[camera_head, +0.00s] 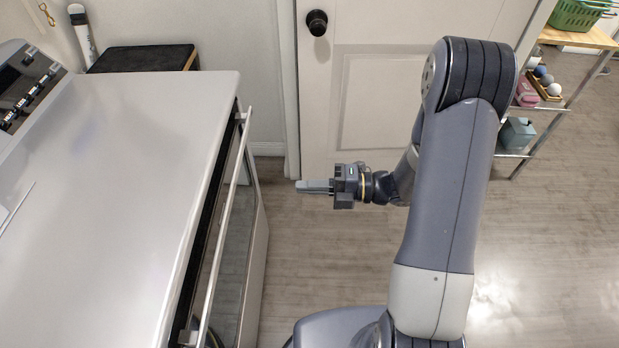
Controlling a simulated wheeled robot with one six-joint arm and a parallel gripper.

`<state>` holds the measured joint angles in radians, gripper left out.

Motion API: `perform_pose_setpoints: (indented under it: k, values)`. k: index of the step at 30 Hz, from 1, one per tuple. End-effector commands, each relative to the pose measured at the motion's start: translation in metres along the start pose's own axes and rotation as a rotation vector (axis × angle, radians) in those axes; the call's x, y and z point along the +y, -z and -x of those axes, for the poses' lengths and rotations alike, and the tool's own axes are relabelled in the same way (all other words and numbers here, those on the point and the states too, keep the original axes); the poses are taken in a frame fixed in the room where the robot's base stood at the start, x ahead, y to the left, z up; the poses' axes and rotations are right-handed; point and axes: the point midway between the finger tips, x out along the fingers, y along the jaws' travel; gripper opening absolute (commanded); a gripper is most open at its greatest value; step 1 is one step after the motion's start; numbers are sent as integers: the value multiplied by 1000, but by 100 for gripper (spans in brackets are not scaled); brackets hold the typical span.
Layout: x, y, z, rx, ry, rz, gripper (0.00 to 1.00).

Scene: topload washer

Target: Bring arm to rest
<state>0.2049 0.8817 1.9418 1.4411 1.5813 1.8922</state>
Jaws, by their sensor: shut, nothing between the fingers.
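My gripper (312,186) is near the middle of the head view, at the end of my raised, folded arm. Its fingers point left and are shut with nothing between them. It hangs in free air over the floor, in front of the white door and right of the white washer (125,190). A gap separates the fingertips from the washer's front edge. The washer's flat top fills the left side, and its control panel (28,85) is at the back left.
A long handle bar (222,225) runs along the washer's front. A white door (400,90) with a dark knob (317,22) stands behind my arm. A shelf rack (545,125) with several items and a green basket (577,14) is at the far right. The wooden floor (545,245) at right is clear.

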Motion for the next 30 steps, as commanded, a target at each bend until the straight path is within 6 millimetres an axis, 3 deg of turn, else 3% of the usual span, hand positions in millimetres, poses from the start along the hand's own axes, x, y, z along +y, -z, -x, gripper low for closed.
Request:
perform_pose_setpoints:
  k: [16, 30]
  values:
    - [0, 0, -6, 2, 1, 0, 0]
    - [2, 1, -75, 5, 0, 0, 0]
